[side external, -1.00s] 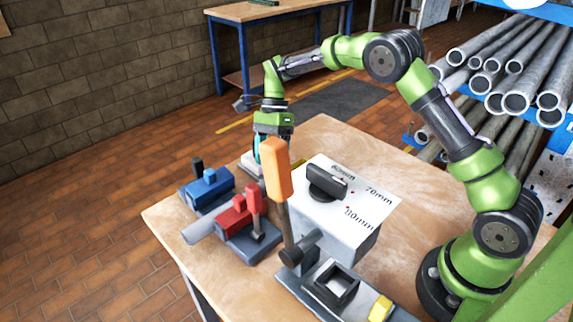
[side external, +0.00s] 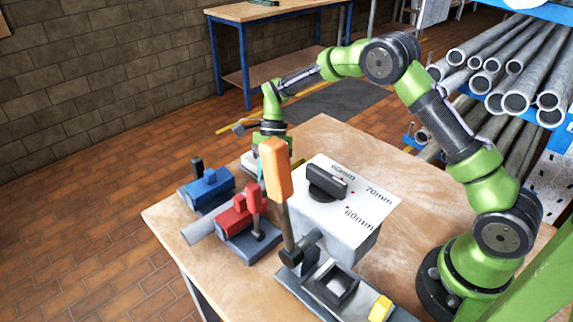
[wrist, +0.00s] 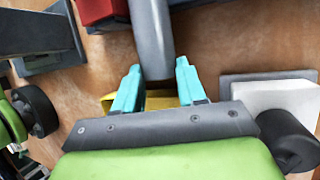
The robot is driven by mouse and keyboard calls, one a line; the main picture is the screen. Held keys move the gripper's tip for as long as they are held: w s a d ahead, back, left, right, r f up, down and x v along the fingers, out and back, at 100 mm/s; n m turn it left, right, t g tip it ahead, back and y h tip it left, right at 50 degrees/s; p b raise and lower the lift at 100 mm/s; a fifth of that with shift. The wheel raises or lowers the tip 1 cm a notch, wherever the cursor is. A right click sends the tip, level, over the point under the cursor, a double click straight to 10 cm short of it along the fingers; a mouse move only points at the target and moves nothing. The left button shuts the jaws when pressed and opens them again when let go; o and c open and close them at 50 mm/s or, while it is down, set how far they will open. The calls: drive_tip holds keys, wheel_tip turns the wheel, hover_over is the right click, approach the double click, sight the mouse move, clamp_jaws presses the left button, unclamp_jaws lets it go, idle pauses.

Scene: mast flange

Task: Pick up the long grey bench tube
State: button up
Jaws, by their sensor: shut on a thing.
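The long grey bench tube (side external: 198,231) sticks out to the left of a red clamp (side external: 238,214) on the bench. In the wrist view the tube (wrist: 152,38) runs from the top edge down to between the teal fingers of my gripper (wrist: 157,82), which is shut on its near end. In the side view my gripper (side external: 262,168) is low over the bench behind the clamps, and the orange handle partly hides its fingers. The middle of the tube is hidden by the red clamp in the side view.
An orange-handled lever (side external: 278,170) rises beside a grey box with size marks (side external: 350,215). A blue clamp (side external: 207,184) stands behind the red one. A rack of metal pipes (side external: 500,70) is at the right. The bench's near left corner (side external: 165,218) is clear.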

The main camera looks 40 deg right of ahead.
drive_tip(key=shift+c, duration=1.1)
drive_tip(key=shift+r, duration=0.15)
